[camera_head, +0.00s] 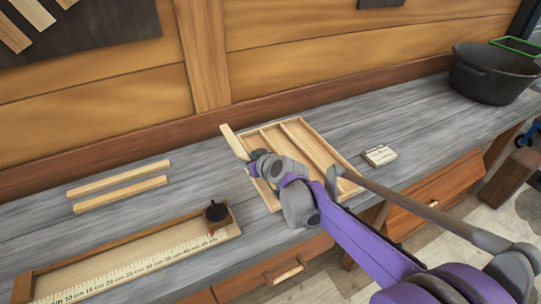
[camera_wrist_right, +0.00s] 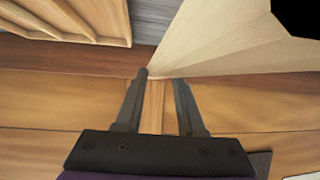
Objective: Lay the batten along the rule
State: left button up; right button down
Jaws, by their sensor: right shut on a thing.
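My right gripper (camera_head: 252,162) is shut on a pale wooden batten (camera_head: 233,142), which stands tilted above the left edge of the divided tray. In the right wrist view the batten (camera_wrist_right: 225,45) looms large beyond the fingertips (camera_wrist_right: 160,78). The rule (camera_head: 130,271), with a centimetre scale, lies at the front left of the bench in a wooden board with a raised brown edge. A dark knob (camera_head: 216,211) sits at its right end. Two more pale battens (camera_head: 118,178) (camera_head: 120,194) lie side by side behind the rule. My left gripper is out of view.
The divided wooden tray (camera_head: 343,157) lies mid-bench, partly hidden by my right arm. A small pale block (camera_head: 379,155) lies to its right. A black pot (camera_head: 495,73) stands at the far right. The grey bench is clear between the loose battens and the tray.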

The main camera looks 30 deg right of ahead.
jog(key=shift+w+f, duration=0.15)
jog(key=shift+f, duration=0.2)
send_over(250, 187)
jog(key=f, duration=0.5)
jog(key=shift+s+b, duration=0.2)
jog(key=shift+b, duration=0.15)
jog(key=shift+w+f, duration=0.1)
jog(key=shift+f, duration=1.85)
jog(key=shift+f+b, duration=0.1)
jog(key=shift+b, duration=0.2)
jog(key=c, duration=0.5)
grip_release()
